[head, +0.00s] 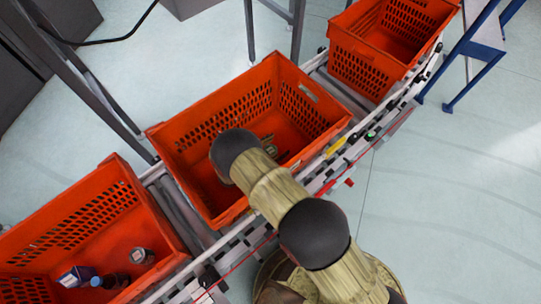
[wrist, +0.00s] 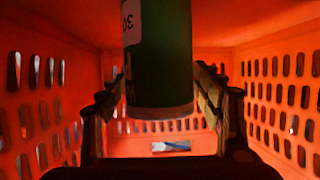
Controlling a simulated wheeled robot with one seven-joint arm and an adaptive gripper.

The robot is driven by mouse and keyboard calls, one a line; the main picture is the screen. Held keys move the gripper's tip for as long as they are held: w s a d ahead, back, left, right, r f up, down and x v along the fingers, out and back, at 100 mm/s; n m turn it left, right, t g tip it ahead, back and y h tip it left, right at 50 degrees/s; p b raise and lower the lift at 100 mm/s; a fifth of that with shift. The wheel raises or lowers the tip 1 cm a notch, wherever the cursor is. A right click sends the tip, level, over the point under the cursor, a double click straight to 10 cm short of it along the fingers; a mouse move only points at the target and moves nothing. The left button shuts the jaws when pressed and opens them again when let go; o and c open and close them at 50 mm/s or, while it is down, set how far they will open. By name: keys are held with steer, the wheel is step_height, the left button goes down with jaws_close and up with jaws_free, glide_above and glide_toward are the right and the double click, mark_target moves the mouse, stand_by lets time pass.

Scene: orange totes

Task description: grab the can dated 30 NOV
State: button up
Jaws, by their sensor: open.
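A dark green can (wrist: 160,60) is in the wrist view, coming down from the top edge of the picture. My gripper (wrist: 160,88) is open, with one finger on each side of the can. I cannot tell whether either finger touches it. In the head view my arm reaches into the middle orange tote (head: 215,100), and hides most of my gripper and what is beside it.
Perforated orange walls (wrist: 270,85) surround my gripper. The left tote (head: 90,215) holds several small items, including a blue-and-white one (head: 77,276) and a dark can (head: 142,256). Another tote (head: 365,70) stands at the upper right. The totes sit along a conveyor (head: 325,170).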

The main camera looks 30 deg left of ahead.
steer(key=shift+c, duration=0.5)
steer(key=c, duration=1.5)
steer(key=shift+c, duration=0.6)
